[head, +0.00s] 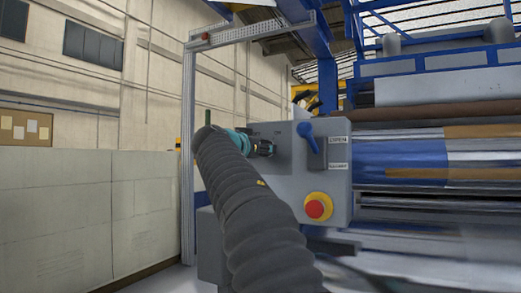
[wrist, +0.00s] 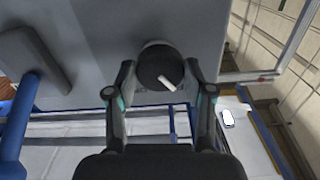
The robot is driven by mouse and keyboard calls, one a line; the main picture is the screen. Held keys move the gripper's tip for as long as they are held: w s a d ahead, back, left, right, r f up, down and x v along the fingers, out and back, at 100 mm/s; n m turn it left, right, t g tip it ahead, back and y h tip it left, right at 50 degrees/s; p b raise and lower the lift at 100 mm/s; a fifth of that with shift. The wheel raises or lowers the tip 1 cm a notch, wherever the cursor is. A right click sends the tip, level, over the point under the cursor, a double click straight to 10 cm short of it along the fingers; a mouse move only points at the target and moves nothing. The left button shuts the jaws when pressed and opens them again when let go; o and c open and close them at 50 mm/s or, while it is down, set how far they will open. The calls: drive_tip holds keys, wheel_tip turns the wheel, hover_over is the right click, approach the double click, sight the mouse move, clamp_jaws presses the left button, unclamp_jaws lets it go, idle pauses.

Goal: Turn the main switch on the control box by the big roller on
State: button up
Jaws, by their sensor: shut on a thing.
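The grey control box (head: 286,185) stands at the left end of the big roller (head: 400,160). Its main switch, a round black knob with a white pointer mark (wrist: 152,62), sits between my fingers in the wrist view. My gripper (head: 262,147) reaches the box's upper left face in the head view. In the wrist view my gripper (wrist: 160,76) is shut on the knob, one finger on each side. The white mark slants across the knob's lower right part. In the head view my gripper largely hides the knob.
A blue lever (head: 307,131) on a dark plate is right of my gripper on the box. A red emergency button (head: 318,206) on yellow sits below it. A metal post (head: 188,160) and a pale low wall (head: 85,210) stand to the left.

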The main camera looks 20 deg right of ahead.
drive_tip(key=shift+f+m+b, duration=0.1)
drive_tip(key=shift+m+b, duration=0.2)
drive_tip(key=shift+b, duration=0.05)
drive_tip(key=shift+m+b, duration=2.65)
drive_tip(key=shift+m, duration=4.15)
drive_tip(key=o, duration=1.2)
drive_tip(key=shift+d, duration=0.15)
drive_tip(key=shift+c, duration=0.2)
drive_tip(key=shift+s+a+r, duration=0.1)
drive_tip(key=shift+a+r, duration=0.1)
